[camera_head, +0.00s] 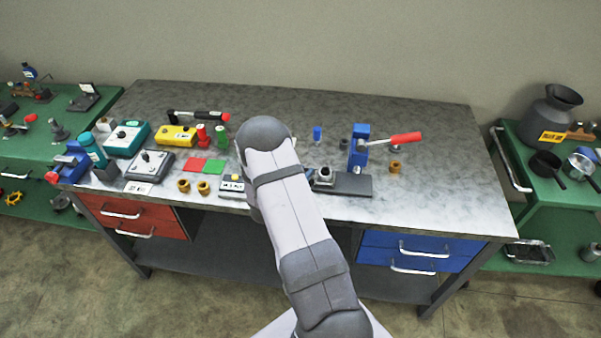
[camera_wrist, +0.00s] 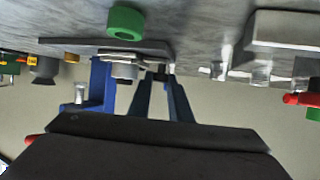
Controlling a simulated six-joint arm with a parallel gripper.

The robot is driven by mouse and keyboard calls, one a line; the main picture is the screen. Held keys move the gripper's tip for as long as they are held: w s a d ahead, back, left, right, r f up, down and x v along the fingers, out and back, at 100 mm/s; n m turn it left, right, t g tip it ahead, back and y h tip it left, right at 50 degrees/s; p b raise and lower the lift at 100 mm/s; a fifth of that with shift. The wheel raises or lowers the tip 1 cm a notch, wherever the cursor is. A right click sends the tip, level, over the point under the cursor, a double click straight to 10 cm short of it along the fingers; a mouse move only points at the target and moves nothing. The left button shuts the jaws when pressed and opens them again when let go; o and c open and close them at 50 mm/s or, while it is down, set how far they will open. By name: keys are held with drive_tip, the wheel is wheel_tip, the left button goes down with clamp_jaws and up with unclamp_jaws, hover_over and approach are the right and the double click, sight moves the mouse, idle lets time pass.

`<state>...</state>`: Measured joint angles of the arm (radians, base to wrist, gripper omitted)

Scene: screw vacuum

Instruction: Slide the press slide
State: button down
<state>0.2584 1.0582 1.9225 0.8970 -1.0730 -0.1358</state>
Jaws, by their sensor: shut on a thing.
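The press has a blue column (camera_head: 360,147), a red-handled lever (camera_head: 404,139) and a dark base plate (camera_head: 353,185). The press slide (camera_head: 324,176), with a grey round fixture on it, is at the left end of the base, beside my arm. In the wrist view, which is upside down, the slide (camera_wrist: 125,57) lies along the base, near the blue column (camera_wrist: 100,85). My gripper (camera_wrist: 161,76) is shut at the slide's end, its two dark fingers converging on a small dark part there. My arm hides the gripper in the head view.
Left of my arm lie a red pad (camera_head: 196,165), a green pad (camera_head: 214,166), brass rings (camera_head: 203,188) and a yellow box (camera_head: 177,136).

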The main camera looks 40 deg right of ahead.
sight(334, 182)
drive_tip(key=s+d+b, duration=0.1)
drive_tip(key=s+d, duration=0.6)
drive_tip(key=shift+b, duration=0.4)
drive_tip(key=c, duration=1.6)
unclamp_jaws()
drive_tip(key=shift+s+d, duration=0.1)
drive_tip(key=shift+s, duration=0.05)
drive_tip(key=shift+s+a+r, duration=0.15)
drive_tip(key=shift+a+r, duration=0.05)
drive_tip(key=shift+a, duration=0.4)
drive_tip(key=shift+b+v, duration=1.1)
drive_tip(key=shift+v, duration=2)
drive_tip(key=shift+d, duration=0.1)
